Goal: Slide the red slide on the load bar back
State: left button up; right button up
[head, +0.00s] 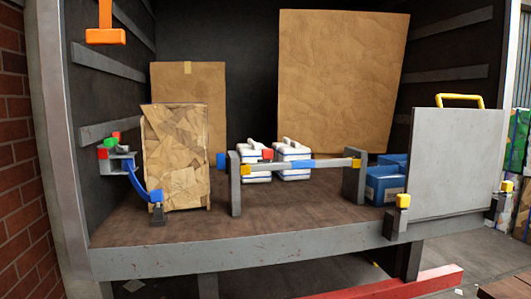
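The load bar (330,162) lies level between two dark grey posts, the left post (235,184) and the right post (354,178), on the cargo floor. The small red slide (267,154) sits on top of the bar, a little right of the left post and in front of the white cases. A blue sleeve (300,163) covers part of the bar near the slide. Yellow blocks sit near both ends of the bar, and a blue end piece (221,160) sticks out left of the left post. Neither of my grippers shows in the head view.
A wrapped carton (176,155) stands at left beside a wall bracket with a blue strap (138,182). White cases (292,153) and blue boxes (385,184) stand behind the bar. A grey panel (457,160) stands at right. An orange handle (105,36) hangs upper left.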

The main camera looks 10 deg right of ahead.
aim_at(267, 154)
jog(key=i+l, duration=0.1)
jog(key=i, duration=2.15)
jog(key=l+z, duration=0.05)
jog(key=l, duration=0.05)
